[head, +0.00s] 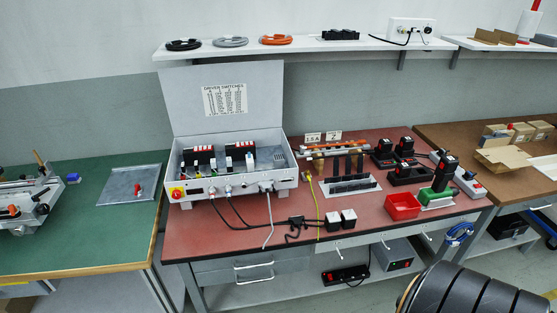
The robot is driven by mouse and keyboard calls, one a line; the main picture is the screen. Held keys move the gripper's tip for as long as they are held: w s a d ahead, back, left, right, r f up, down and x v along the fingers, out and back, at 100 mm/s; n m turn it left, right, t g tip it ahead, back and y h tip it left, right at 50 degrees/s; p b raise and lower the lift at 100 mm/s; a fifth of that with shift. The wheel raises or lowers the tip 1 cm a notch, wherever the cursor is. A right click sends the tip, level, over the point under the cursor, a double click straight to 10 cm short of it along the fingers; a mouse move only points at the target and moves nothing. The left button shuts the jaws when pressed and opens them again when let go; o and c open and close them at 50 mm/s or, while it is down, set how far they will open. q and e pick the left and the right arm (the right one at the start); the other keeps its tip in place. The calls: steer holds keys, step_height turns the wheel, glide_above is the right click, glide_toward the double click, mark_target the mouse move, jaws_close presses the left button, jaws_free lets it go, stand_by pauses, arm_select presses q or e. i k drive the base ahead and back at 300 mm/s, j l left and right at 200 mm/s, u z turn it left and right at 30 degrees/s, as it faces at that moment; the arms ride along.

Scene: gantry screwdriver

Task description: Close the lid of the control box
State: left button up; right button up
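The control box (240,185) is a light grey case on the red-brown bench top. Its lid (226,99) stands open and upright at the back, with a printed driver switches label (225,99) on its inner face. Black modules with red parts and small white parts show inside the open case. Neither of my grippers is in view. A dark ribbed part at the lower right looks like a piece of my own arm.
Right of the box stand a black rack (352,184), a red bin (402,206) and several black battery-like units. A shelf (320,44) runs above and behind the lid. A green bench (95,235) is at the left.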

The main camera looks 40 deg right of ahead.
mark_target(207, 99)
steer(key=z, duration=0.95)
steer(key=u, duration=0.45)
steer(key=l, duration=0.1)
